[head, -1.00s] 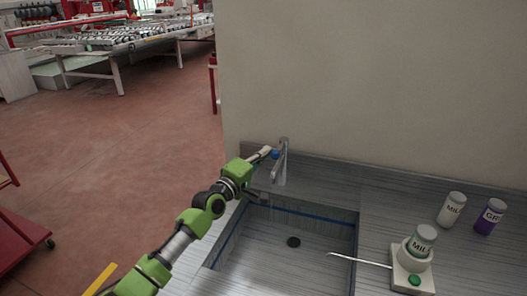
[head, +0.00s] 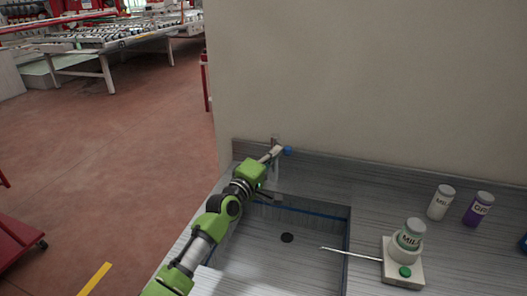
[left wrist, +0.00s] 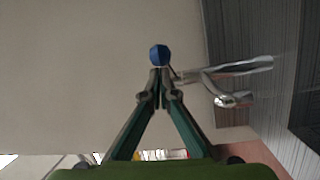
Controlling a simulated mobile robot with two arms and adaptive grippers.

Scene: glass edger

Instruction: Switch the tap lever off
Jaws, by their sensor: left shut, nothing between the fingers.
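The chrome tap (head: 275,139) stands at the back left of the sink, partly hidden by my left arm. Its lever ends in a blue knob (head: 287,150), which shows just right of the tap post. In the left wrist view the blue knob (left wrist: 159,55) lies directly past my fingertips, with the chrome tap body (left wrist: 235,69) to the right. My left gripper (head: 277,151) is shut and empty, its tips at the knob; it also shows in the left wrist view (left wrist: 159,72). I cannot tell whether they touch. My right gripper is out of view.
The sink basin (head: 300,262) with its dark drain lies below the arm. A wall rises behind.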

